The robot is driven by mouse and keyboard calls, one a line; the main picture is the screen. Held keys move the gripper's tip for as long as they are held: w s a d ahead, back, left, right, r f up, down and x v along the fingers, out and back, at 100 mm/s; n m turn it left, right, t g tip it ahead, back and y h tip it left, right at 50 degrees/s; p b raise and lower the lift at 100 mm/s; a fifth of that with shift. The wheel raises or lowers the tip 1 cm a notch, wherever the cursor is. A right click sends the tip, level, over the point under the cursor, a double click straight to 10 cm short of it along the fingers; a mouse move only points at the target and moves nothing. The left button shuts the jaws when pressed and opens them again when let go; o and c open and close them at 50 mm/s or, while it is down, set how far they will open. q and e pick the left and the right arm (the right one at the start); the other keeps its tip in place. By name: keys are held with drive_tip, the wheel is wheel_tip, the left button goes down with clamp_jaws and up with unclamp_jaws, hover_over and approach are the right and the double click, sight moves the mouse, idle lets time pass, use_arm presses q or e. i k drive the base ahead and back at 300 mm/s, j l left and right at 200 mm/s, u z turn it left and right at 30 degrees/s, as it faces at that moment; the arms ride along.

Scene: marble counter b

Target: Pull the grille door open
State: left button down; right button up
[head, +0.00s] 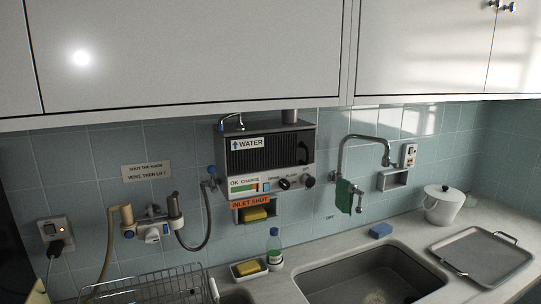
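The grille door (262,154) is a black panel with vertical ribs on the front of a grey wall-mounted water unit (307,140). It looks shut, flush with the unit's front. A dark curved handle (303,153) is at its right side. A white "WATER" label (249,143) with a blue arrow covers its upper left part. Neither of my grippers is in view.
Below the grille are knobs (284,183) and an orange "INLET SHUT" label (250,202). A tap (345,150) with a green cloth (343,196) rises right of the unit. White cupboards (190,60) overhang.

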sight(245, 154)
drive_tip(key=i+l+u, duration=0.15)
drive_tip(key=l+u, duration=0.6)
drive_tip(key=l, duration=0.25)
